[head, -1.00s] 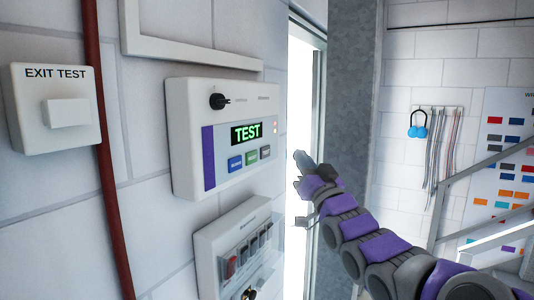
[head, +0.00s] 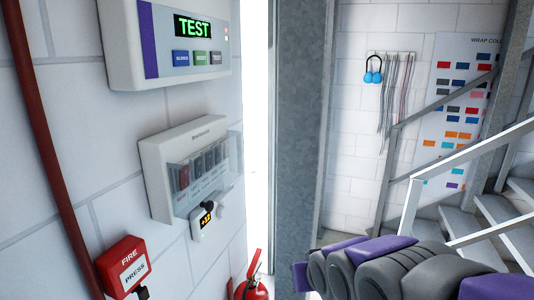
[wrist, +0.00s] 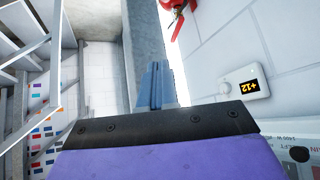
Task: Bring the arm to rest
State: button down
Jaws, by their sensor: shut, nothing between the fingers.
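My arm (head: 385,268) is grey and purple and reaches in from the lower right of the head view. Its far end is low in the picture, and I cannot make out the fingers there. In the wrist view my gripper (wrist: 157,82) shows as two blue-grey fingers pressed together beyond a black plate and a purple cover. Nothing is between them, and they appear to touch nothing.
The left wall carries a TEST panel (head: 195,48), a breaker box (head: 158,175), a small +12 display (head: 203,222) and a red fire call box (head: 127,267). A fire extinguisher (head: 252,290) stands below. A grey column (head: 298,120) and stairs (head: 500,215) are beyond.

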jog(key=s+d+f+g+b, duration=0.2)
jog(key=s+f, duration=0.4)
jog(key=s, duration=0.3)
jog(key=s+d+f+m+g+h+b, duration=0.1)
jog(key=s+f+g, duration=0.3)
jog(key=s, duration=0.6)
jog(key=s+d+f+g+b, duration=0.2)
jog(key=s+f+g+b, duration=0.1)
jog(key=s+f, duration=0.4)
jog(key=s+b, duration=0.1)
jog(key=s, duration=0.1)
jog(key=shift+s+d+f+m+g+h, duration=0.3)
jog(key=shift+s+f+m, duration=0.05)
jog(key=shift+s+m, duration=0.05)
jog(key=c, duration=1.8)
grip_release()
